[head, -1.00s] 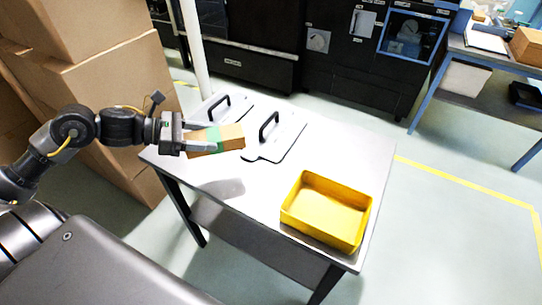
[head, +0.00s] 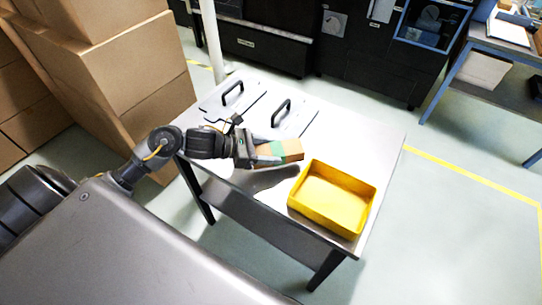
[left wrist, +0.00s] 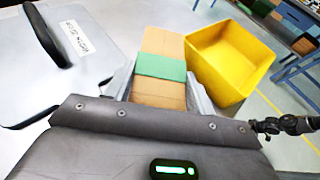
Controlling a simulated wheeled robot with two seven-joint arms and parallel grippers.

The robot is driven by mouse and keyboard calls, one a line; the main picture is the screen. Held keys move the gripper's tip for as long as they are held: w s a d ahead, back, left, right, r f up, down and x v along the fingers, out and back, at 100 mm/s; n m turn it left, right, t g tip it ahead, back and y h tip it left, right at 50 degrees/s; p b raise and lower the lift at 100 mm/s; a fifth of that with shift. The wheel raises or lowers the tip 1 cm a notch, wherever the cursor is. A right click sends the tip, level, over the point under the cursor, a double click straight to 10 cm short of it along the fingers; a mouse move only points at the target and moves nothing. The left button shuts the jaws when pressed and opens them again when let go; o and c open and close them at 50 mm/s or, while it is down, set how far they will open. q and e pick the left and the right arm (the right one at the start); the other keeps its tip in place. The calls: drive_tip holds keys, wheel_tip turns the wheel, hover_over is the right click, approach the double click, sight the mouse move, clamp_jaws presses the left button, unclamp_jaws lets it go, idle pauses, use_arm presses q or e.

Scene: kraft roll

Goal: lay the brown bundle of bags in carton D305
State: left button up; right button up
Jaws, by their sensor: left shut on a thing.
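The brown bundle (head: 292,149) has a green band around it. My left gripper (head: 274,151) is shut on it and holds it above the table, close to the yellow bin's left corner. In the left wrist view the bundle (left wrist: 160,90) lies between the two fingers, with the green band across its middle. Large brown cartons (head: 125,75) are stacked at the left. No D305 label can be read on anything. A dark jointed arm shows at the right of the left wrist view, probably my right one; its jaws cannot be made out.
An open yellow bin (head: 320,217), which looks empty, stands at the table's right end. Two flat plates with black handles (head: 281,110) lie at the back of the table (head: 375,135). Black machines (head: 375,60) stand behind; a blue-framed bench (head: 490,65) is at the right.

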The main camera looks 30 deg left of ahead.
use_arm(q)
drive_tip(key=shift+d+f, duration=0.15)
drive_tip(key=f, duration=0.1)
drive_tip(key=f+p, duration=0.1)
drive_tip(key=f, duration=0.1)
drive_tip(key=shift+w+d, duration=0.15)
drive_tip(key=shift+d, duration=0.05)
drive_tip(key=shift+f, duration=0.3)
drive_tip(key=shift+f, duration=0.1)
drive_tip(key=o, duration=1.1)
drive_tip(key=shift+c, duration=0.2)
